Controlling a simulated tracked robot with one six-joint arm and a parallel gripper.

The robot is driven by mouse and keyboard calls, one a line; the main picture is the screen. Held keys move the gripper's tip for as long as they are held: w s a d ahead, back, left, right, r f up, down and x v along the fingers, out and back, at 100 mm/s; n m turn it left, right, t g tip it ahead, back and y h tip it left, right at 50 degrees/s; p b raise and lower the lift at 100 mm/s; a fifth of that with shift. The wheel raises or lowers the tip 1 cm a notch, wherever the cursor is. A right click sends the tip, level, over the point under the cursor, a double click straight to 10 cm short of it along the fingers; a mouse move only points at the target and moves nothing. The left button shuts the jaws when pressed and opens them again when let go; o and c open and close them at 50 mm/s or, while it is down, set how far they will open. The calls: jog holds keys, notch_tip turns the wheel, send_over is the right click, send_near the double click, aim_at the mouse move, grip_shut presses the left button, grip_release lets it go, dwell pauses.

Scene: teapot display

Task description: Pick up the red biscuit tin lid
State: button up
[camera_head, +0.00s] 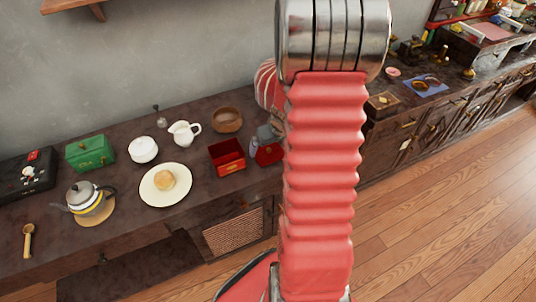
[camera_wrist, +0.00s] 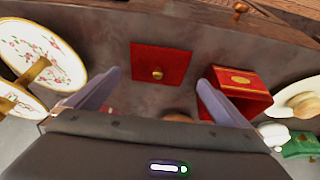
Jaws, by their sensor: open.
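The red biscuit tin lid (camera_wrist: 173,58) is a flat square with a gold knob at its middle. It lies on the dark counter in the wrist view, just beyond the gap between my fingertips. My gripper (camera_wrist: 159,80) is open with its two grey fingers spread to either side, nothing between them. The open red tin (camera_wrist: 238,94) with gold trim stands right of the lid, close by the right finger. In the head view the tin (camera_head: 228,164) is clear, and the lid (camera_head: 267,155) is partly hidden by my arm.
A floral tiered stand (camera_wrist: 58,58) is close by the left finger. A wooden bowl (camera_head: 227,120), a white jug (camera_head: 184,132), a plate with a bun (camera_head: 150,194), a green tin (camera_head: 90,152) and a kettle (camera_head: 87,203) share the counter.

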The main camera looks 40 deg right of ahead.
aim_at(270, 151)
jog(key=shift+f, duration=0.1)
jog(key=shift+s+x, duration=0.2)
jog(key=shift+x, duration=2.4)
jog(key=shift+d, duration=0.1)
jog(key=c, duration=0.9)
